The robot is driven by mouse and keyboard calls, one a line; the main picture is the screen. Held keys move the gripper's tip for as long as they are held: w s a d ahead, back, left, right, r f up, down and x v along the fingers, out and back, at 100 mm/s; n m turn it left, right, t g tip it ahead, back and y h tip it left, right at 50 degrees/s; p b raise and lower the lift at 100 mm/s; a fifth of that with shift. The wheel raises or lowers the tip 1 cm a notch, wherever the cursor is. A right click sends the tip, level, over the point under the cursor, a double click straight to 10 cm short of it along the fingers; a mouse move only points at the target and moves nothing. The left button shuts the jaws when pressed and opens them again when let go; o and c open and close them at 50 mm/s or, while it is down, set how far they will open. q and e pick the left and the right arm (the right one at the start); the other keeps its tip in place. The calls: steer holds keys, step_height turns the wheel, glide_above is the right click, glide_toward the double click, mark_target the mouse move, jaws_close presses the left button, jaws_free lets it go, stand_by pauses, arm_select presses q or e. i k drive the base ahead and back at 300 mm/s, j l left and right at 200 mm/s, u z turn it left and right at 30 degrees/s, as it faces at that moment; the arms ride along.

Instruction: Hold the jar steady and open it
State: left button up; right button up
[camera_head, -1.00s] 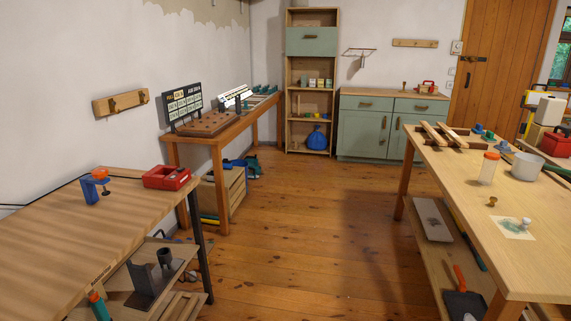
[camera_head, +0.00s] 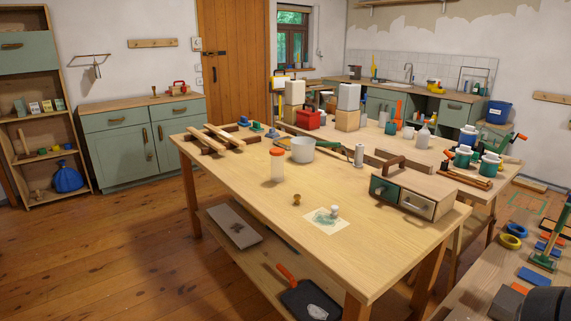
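A clear jar with an orange lid (camera_head: 277,165) stands upright on the wooden table in the middle of the head view. The lid sits on top of the jar. Its contents are too small to tell. Neither of my grippers shows in the head view.
The floor (camera_head: 120,240) to the left is open.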

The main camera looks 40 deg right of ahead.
mark_target(277, 163)
steer(key=i+j+z, duration=0.15)
steer(key=i+z, duration=0.35)
steer(key=i+j+z, duration=0.5)
steer(key=i, duration=0.2)
steer(key=i+j+z, duration=0.45)
steer(key=i+j, duration=0.05)
steer(key=i, duration=0.05)
